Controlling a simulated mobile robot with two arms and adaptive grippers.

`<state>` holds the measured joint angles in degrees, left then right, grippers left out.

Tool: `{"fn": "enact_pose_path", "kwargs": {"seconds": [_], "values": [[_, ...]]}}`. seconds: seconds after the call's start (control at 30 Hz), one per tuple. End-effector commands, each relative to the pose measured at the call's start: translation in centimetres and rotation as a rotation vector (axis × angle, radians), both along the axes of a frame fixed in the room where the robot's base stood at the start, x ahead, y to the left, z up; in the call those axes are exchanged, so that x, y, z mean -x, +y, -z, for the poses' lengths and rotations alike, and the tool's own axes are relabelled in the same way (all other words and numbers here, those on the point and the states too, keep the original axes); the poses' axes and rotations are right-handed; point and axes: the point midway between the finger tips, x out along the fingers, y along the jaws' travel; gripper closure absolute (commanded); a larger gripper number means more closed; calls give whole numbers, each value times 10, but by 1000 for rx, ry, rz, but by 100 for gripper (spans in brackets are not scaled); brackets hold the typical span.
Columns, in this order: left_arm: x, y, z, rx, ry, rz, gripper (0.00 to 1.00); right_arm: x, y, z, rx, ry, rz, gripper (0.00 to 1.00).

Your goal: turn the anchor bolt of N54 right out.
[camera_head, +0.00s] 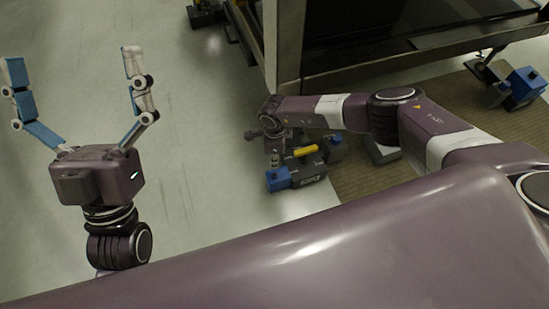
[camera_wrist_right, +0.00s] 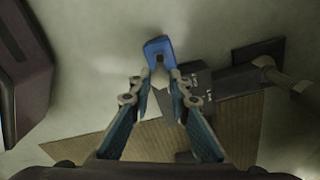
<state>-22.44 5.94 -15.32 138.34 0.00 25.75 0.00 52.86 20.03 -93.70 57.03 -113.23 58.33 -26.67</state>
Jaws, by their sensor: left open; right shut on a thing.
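A dark grey unit with a blue slotted end (camera_head: 278,180) and a yellow bar (camera_head: 305,151) sits on the floor at the mat's edge. A pale label on it is too small to read. My right gripper (camera_head: 275,160) points down just over the blue end. In the right wrist view its fingers (camera_wrist_right: 158,85) reach towards the blue slotted end (camera_wrist_right: 160,46) and are shut on the anchor bolt there; the bolt itself is mostly hidden. My left gripper (camera_head: 75,66) is wide open and empty, held up at the left, well away from the unit.
A tan ribbed mat (camera_head: 365,185) lies right of the unit. A large dark frame (camera_head: 285,45) stands behind it. Another blue-ended unit (camera_head: 522,88) is at the far right. The pale floor (camera_head: 200,150) between my two grippers is clear.

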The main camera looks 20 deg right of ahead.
Motion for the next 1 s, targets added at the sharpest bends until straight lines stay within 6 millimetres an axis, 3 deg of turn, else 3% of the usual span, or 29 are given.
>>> {"fn": "enact_pose_path", "kwargs": {"seconds": [1.0], "values": [[-42,-6,41,-77,259,-15,0,0,0,-13,0,0,0,100]]}}
